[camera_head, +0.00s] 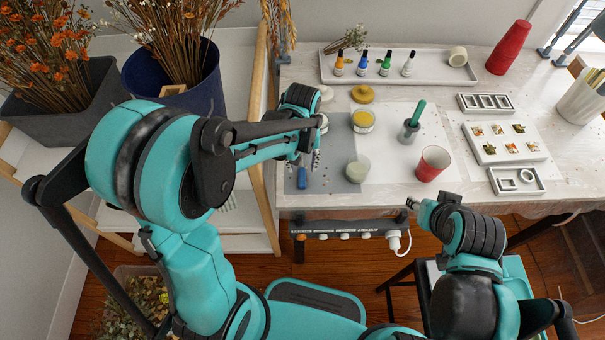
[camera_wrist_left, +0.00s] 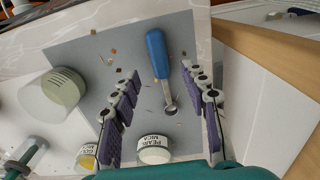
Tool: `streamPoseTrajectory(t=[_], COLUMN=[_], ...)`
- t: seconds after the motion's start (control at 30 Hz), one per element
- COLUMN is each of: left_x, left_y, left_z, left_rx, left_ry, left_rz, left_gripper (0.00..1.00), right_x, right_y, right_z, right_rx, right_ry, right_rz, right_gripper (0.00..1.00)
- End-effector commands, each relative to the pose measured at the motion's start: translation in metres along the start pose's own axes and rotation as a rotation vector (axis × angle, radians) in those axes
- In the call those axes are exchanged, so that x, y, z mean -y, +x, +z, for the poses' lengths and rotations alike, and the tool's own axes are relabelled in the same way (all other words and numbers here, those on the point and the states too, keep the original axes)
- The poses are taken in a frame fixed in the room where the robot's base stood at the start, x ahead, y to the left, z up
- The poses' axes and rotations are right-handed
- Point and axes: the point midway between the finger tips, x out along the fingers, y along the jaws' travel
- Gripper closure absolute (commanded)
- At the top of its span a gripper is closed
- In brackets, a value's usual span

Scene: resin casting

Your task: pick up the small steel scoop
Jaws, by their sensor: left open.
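The small steel scoop has a blue handle (camera_wrist_left: 158,55) and a small round steel bowl (camera_wrist_left: 170,110). It lies on a grey mat (camera_wrist_left: 85,50) among scattered flakes. In the head view its blue handle (camera_head: 303,178) shows just below my left gripper (camera_head: 311,157), with the rest hidden. My left gripper (camera_wrist_left: 162,75) is open, its two purple-padded fingers on either side of the scoop in the left wrist view, apart from it. My right gripper (camera_head: 413,204) is by the table's front edge, away from the scoop; its jaws are too small to judge.
A jar labelled pearl mica (camera_wrist_left: 154,150) and a gold mica jar (camera_wrist_left: 87,158) stand near the scoop's bowl. A pale cup (camera_head: 357,168), red cup (camera_head: 433,163) and green-handled tool (camera_head: 412,125) stand to the right. A bottle tray (camera_head: 440,74) lies behind.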

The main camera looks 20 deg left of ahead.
Motion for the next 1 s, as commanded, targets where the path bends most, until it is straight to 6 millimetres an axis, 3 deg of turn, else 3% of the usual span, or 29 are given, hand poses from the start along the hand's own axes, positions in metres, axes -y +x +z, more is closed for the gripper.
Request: streamPoseTrajectory(t=[0.1, 0.2, 0.43, 0.47, 0.6, 1.0], left_x=[0.0, 0.0, 0.0, 0.0, 0.0, 0.001], left_y=[0.024, 0.035, 0.036, 0.036, 0.035, 0.033], left_z=[0.0, 0.0, 0.0, 0.0, 0.0, 0.0], left_rx=[0.0, -0.001, -0.001, -0.001, -0.001, -0.001], left_ry=[0.0, 0.0, 0.0, 0.0, 0.0, 0.0], left_rz=[0.0, 0.0, 0.0, 0.0, 0.0, 0.0], left_gripper=[0.55, 0.55, 0.55, 0.6, 0.97, 1.0], right_x=[0.0, 0.0, 0.0, 0.0, 0.0, 0.0], right_y=[0.01, 0.013, 0.012, 0.012, 0.012, 0.011], right_z=[0.007, 0.01, 0.009, 0.009, 0.009, 0.008], right_rx=[0.0, 0.0, 0.0, 0.0, 0.0, 0.0], right_ry=[0.0, 0.0, 0.0, 0.0, 0.0, 0.0], right_rz=[0.0, 0.0, 0.0, 0.0, 0.0, 0.0], right_gripper=[0.6, 0.6, 0.6, 0.6, 0.6, 0.6])
